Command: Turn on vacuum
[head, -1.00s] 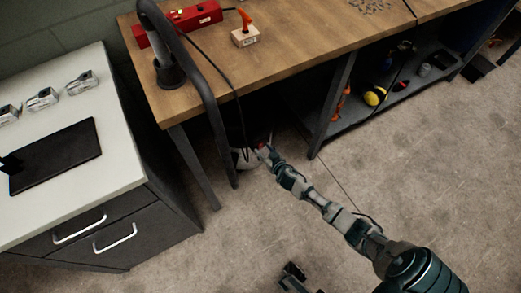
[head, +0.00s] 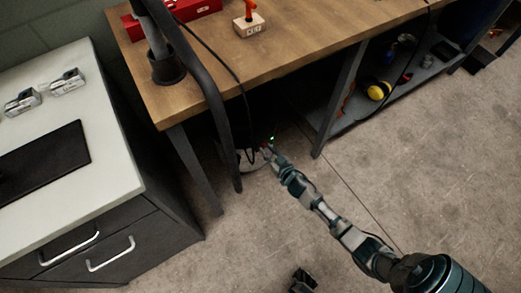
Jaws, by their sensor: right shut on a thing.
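The vacuum (head: 247,158) stands in shadow on the floor under the workbench; its dark body is hard to make out and a pale lower part shows. A small green light (head: 272,139) glows on it. My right gripper (head: 267,150) reaches under the bench edge and is shut at the vacuum's front, just below the light. The exact part between its fingers is too small to tell. A thick dark hose (head: 207,85) runs down from the bench top beside the vacuum. My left gripper (head: 303,281) is partly in view at the bottom edge, over the floor; its fingers are unclear.
The wooden workbench (head: 300,35) has dark legs and a lower shelf (head: 405,88) with yellow earmuffs (head: 378,90). A white-topped cabinet (head: 105,150) stands at left. A thin cable hangs near the vacuum. The floor (head: 430,170) at right is clear.

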